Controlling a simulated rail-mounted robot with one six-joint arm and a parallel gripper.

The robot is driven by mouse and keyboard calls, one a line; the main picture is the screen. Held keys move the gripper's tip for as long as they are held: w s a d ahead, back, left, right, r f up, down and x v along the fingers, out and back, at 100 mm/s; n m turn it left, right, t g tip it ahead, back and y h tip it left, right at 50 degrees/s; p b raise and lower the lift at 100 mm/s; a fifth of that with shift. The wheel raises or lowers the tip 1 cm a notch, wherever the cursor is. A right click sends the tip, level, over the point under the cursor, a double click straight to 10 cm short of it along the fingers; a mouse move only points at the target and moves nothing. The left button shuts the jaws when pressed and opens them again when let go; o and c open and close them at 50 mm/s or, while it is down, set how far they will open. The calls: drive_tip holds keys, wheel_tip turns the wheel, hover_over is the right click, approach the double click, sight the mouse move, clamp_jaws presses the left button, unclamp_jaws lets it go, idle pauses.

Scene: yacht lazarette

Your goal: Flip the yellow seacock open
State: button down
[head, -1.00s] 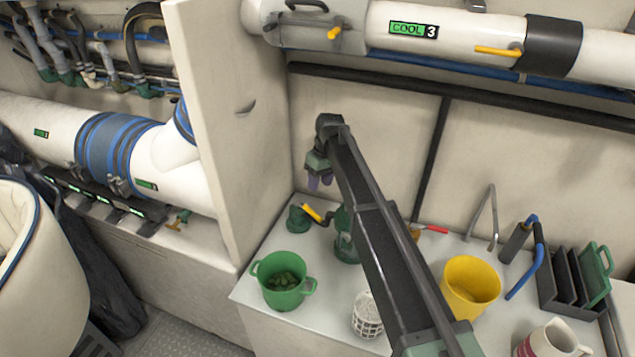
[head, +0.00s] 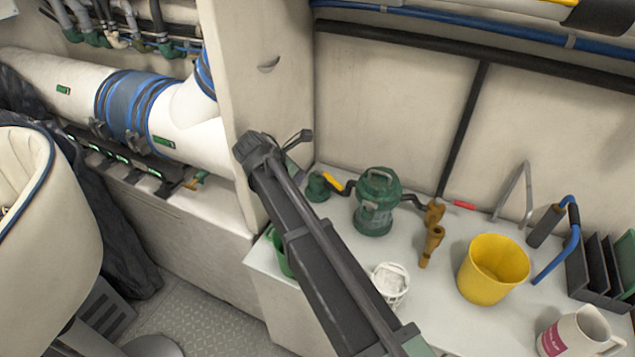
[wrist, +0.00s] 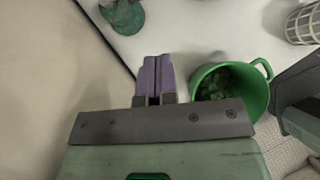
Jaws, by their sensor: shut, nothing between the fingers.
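The seacock with a yellow lever (head: 332,182) on a green body (head: 317,189) stands at the back left corner of the white counter. Its lever slants toward a black hose beside the green pump. In the wrist view, a green body (wrist: 124,14) at the top edge looks like this seacock, but its lever is out of frame. My gripper's purple fingers (wrist: 156,76) are shut and empty, apart from that green body, above the counter's left edge. In the head view my arm hides most of the gripper.
A green bucket with green contents (wrist: 232,85) is close to the right of the fingers. An upright panel (head: 250,70) borders the left side.

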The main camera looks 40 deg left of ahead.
sight(329, 180)
drive_tip(key=w+r+b+x, duration=0.1)
drive_tip(key=b+x, duration=0.6)
drive_tip(key=x, duration=0.5)
drive_tip(key=shift+w+d+b, duration=0.3)
drive_tip(key=shift+w+d, duration=0.1)
drive_tip(key=shift+w, duration=0.2)
